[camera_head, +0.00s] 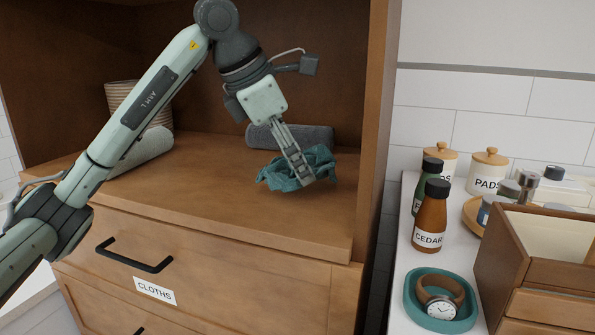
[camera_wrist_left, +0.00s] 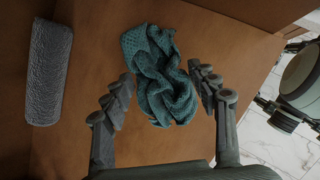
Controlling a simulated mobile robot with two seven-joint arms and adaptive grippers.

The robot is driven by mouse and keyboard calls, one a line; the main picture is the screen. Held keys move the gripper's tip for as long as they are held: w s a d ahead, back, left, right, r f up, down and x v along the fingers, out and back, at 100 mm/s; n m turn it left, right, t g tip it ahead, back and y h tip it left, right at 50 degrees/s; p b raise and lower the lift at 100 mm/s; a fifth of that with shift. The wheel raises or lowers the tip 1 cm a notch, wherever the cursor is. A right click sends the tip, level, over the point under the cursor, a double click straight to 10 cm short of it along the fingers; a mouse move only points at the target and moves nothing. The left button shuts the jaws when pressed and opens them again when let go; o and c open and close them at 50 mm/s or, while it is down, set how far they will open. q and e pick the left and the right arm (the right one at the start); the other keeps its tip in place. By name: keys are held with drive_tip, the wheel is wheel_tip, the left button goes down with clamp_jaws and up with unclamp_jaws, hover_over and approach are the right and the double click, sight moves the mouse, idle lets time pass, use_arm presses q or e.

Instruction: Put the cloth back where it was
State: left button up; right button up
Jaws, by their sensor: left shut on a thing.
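A crumpled teal cloth (camera_head: 272,176) is at the right part of the open wooden shelf (camera_head: 215,205), near its front. My left gripper (camera_head: 304,177) reaches down from above and is shut on the cloth. In the left wrist view the cloth (camera_wrist_left: 160,75) bunches up between the two fingers of the left gripper (camera_wrist_left: 165,95), over the brown shelf board. I cannot tell whether the cloth's underside touches the board. My right gripper is in neither view.
A rolled grey towel (camera_head: 305,135) lies behind the cloth. A pale roll (camera_head: 148,147) and a ribbed basket (camera_head: 122,97) stand at the shelf's left. Below is a shut drawer labelled CLOTHS (camera_head: 155,290). A counter right holds bottles (camera_head: 431,215) and a watch dish (camera_head: 412,300).

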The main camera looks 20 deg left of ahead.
use_arm(q)
drive_tip(key=shift+f, duration=0.9)
drive_tip(key=shift+d+f, duration=0.1)
drive_tip(key=shift+f, duration=0.4)
drive_tip(key=o, duration=1.1)
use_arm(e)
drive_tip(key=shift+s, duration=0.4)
use_arm(q)
drive_tip(key=shift+r, duration=0.1)
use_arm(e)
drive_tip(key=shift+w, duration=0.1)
